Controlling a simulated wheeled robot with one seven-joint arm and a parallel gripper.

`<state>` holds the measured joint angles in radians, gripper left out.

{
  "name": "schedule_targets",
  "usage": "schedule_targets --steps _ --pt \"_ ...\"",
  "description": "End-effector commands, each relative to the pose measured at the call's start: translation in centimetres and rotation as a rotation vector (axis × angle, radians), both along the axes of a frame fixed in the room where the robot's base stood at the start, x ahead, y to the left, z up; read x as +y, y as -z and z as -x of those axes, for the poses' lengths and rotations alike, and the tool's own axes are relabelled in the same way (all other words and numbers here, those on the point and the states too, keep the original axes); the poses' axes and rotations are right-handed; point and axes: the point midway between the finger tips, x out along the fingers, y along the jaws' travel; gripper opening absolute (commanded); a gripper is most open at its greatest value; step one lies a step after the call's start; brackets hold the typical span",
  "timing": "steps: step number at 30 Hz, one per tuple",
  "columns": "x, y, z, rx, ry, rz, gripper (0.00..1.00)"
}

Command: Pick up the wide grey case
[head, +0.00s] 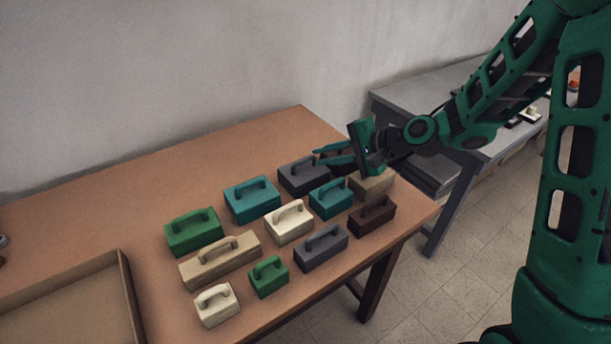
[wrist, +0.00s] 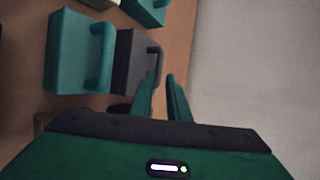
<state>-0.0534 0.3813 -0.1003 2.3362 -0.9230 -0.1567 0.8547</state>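Two grey cases with top handles stand on the brown table. The back grey case (head: 305,178) is near the wall-side edge, and the front grey case (head: 321,252) is near the front edge. I cannot tell surely which is the wider one. My gripper (head: 328,157) is open and empty, just above and right of the back grey case. In the wrist view the fingers (wrist: 161,80) are apart, with the back grey case (wrist: 130,66) just beyond and left of them. They appear not to touch it. A finger covers part of its near end.
Teal cases (head: 246,207) (head: 328,204), a cream case (head: 288,228), a tan case (head: 374,188) and a dark brown case (head: 372,221) stand close around. Green, tan and cream cases fill the left. A shallow tray (head: 128,290) lies front left. The table's back left is clear.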

Motion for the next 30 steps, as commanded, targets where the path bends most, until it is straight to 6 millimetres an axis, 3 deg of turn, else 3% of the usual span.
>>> schedule_targets --steps 12,20,22,30 --pt "3.3 2.7 -2.2 0.001 -0.002 0.002 0.15" --pt "3.5 2.8 -2.4 0.0 0.0 0.002 0.15" --pt "3.5 2.8 -2.4 0.0 0.0 0.002 0.0" --pt "3.5 2.8 -2.4 -0.001 -0.001 0.0 0.0"
